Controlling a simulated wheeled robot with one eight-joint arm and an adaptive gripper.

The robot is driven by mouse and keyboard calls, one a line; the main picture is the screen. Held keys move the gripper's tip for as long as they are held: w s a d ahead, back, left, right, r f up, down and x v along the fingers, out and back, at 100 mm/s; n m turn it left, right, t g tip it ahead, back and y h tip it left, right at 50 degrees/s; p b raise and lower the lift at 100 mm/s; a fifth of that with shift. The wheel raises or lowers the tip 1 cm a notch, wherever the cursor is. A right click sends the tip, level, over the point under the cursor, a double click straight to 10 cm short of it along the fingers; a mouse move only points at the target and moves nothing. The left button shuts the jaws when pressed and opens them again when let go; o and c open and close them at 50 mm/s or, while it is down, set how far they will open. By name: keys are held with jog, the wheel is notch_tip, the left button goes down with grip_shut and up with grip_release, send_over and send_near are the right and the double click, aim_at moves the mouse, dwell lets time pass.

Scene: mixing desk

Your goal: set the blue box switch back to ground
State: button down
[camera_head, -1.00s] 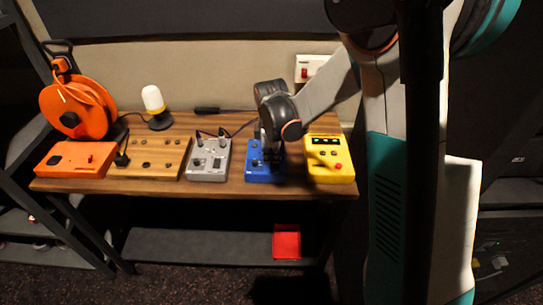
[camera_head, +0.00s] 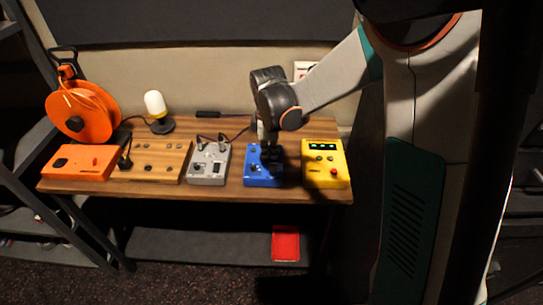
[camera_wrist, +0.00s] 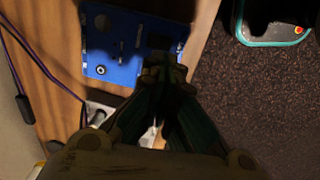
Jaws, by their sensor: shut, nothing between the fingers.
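The blue box (camera_head: 258,174) sits on the wooden desk between the grey box and the yellow box. My gripper (camera_head: 270,150) points down over its right part and hides some of its top. In the wrist view the blue box (camera_wrist: 112,45) is at the top, with a round knob and small slots on its face. The closed fingertips (camera_wrist: 163,68) of my gripper are at its edge, with nothing between them. The switch and its position cannot be made out; the fingers and shadow cover that part. Contact with the box cannot be told.
The grey box (camera_head: 208,164) with plugged cables stands left, the yellow box (camera_head: 324,165) with green lights right. A wooden panel (camera_head: 158,160), an orange box (camera_head: 80,163), a cable reel (camera_head: 82,110) and a lamp (camera_head: 156,108) stand further left. The desk's front edge is close.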

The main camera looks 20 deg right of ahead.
notch_tip(320, 180, up, 7)
jog(key=p, duration=0.2)
send_over(273, 169)
jog(key=s+a, duration=0.2)
jog(key=shift+w, duration=0.1)
jog(key=shift+f+b, duration=0.1)
jog(key=shift+b, duration=0.35)
jog(key=b, duration=0.2)
jog(key=w+b, duration=0.1)
jog(key=shift+w+d+r+b, duration=0.15)
jog(key=shift+r+b, duration=0.1)
jog(key=shift+b, duration=0.1)
jog(key=f+b, duration=0.1)
jog(key=f, duration=0.3)
jog(key=w+f+b, duration=0.1)
jog(key=f+b, duration=0.1)
jog(key=f, duration=0.3)
jog(key=f+b, duration=0.2)
jog(key=f, duration=0.2)
jog(key=shift+w+d+f, duration=0.3)
jog(key=shift+f, duration=0.1)
